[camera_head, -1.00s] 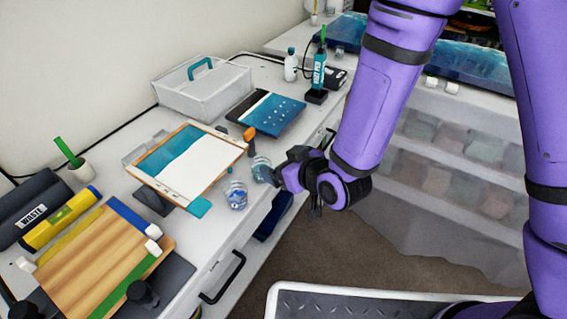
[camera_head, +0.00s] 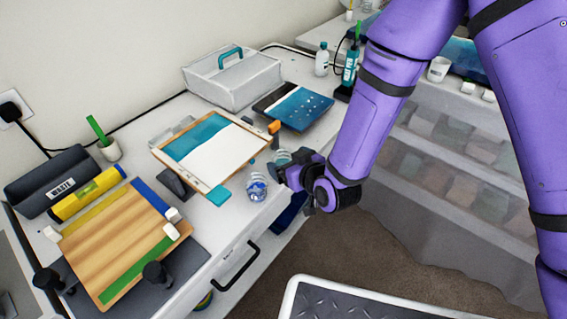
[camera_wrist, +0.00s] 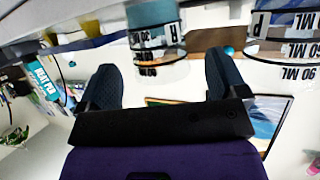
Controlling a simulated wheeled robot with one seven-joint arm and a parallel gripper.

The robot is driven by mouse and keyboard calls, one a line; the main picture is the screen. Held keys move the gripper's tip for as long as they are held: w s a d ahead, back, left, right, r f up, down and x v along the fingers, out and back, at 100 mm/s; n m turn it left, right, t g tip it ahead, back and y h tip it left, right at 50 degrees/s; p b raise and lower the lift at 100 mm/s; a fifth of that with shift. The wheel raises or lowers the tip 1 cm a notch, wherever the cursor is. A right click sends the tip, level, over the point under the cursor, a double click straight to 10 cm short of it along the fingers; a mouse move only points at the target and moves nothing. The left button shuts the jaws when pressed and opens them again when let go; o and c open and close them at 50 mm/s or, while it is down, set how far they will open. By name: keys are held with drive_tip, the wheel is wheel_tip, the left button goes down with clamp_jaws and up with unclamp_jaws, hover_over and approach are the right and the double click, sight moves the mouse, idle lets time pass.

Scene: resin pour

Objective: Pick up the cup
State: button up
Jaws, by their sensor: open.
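A clear cup with blue contents (camera_head: 257,188) stands at the front edge of the white counter in the head view. A second clear cup (camera_head: 282,157) stands just behind it, partly hidden by my gripper. My gripper (camera_head: 284,176) is at the counter edge, right beside both cups. In the wrist view, which looks upside down, my gripper (camera_wrist: 162,64) is open, its two dark fingers spread apart. A clear cup with ML markings (camera_wrist: 157,40) shows between and beyond the fingers. Another marked cup (camera_wrist: 285,45) is to the right, outside them. I cannot tell whether a finger touches either cup.
A framed panel (camera_head: 215,150) lies behind the cups, with a teal block (camera_head: 219,196) at its corner. A wooden board (camera_head: 115,240) is at left. A blue-white tablet-like panel (camera_head: 293,106), white caddy (camera_head: 232,80) and bottles (camera_head: 321,60) are farther back.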

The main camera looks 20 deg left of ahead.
drive_tip(key=x, duration=0.3)
drive_tip(key=shift+a+f, duration=0.1)
drive_tip(key=c, duration=1)
wheel_tip(320, 180, up, 10)
idle(0.3)
wheel_tip(320, 180, up, 5)
hover_over(283, 158)
drive_tip(key=s, duration=0.2)
drive_tip(key=shift+s+d, duration=0.1)
drive_tip(key=shift+d, duration=0.25)
